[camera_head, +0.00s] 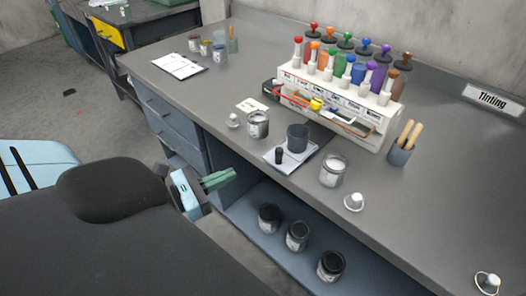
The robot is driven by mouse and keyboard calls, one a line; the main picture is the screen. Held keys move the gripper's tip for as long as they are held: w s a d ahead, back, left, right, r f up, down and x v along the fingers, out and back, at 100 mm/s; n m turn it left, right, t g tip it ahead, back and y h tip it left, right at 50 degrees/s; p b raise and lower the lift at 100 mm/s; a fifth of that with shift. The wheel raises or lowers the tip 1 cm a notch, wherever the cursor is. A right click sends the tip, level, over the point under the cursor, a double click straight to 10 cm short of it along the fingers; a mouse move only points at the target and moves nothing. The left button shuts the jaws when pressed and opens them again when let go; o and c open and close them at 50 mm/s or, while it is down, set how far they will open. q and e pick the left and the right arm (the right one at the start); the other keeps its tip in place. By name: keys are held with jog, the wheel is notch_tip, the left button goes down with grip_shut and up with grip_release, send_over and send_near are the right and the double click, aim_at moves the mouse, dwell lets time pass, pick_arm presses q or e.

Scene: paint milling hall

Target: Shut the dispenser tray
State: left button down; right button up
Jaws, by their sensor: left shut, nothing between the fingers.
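The white dispenser (337,103) stands on the grey bench, with a row of coloured knobs along its top. Low at its front is a dark tray-like part (268,88), with a red strip and a yellow piece in front of the white body. How far any tray stands out is too small to tell. My left gripper (232,174) has green fingers, which are shut and empty. It is in front of the bench's front edge, apart from the dispenser, to its lower left. My right gripper is not in view.
A scale (274,157) with a dark cup (297,137), an open can (333,170) and a closed-looking tin (258,124) stand between the bench edge and the dispenser. A brush pot (400,153) is right of it. Dark jars (297,236) stand on the lower shelf.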

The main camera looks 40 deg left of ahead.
pick_arm(q)
jog(key=p, duration=0.4)
send_near(288, 137)
jog(key=d, duration=0.2)
jog(key=shift+d+f, duration=0.15)
jog(key=shift+d, duration=0.25)
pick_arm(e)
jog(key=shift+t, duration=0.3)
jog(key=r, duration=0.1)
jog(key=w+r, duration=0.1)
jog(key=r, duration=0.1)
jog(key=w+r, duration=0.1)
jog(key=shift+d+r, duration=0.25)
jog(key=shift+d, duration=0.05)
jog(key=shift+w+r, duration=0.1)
pick_arm(q)
jog(key=w, duration=0.8)
jog(key=shift+w+d+f+b, duration=0.1)
jog(key=shift+w+d+b, duration=0.25)
jog(key=shift+w, duration=0.35)
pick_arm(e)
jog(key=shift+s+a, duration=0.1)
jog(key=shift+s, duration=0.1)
pick_arm(q)
jog(key=shift+a+r, duration=0.1)
jog(key=shift+r, duration=0.25)
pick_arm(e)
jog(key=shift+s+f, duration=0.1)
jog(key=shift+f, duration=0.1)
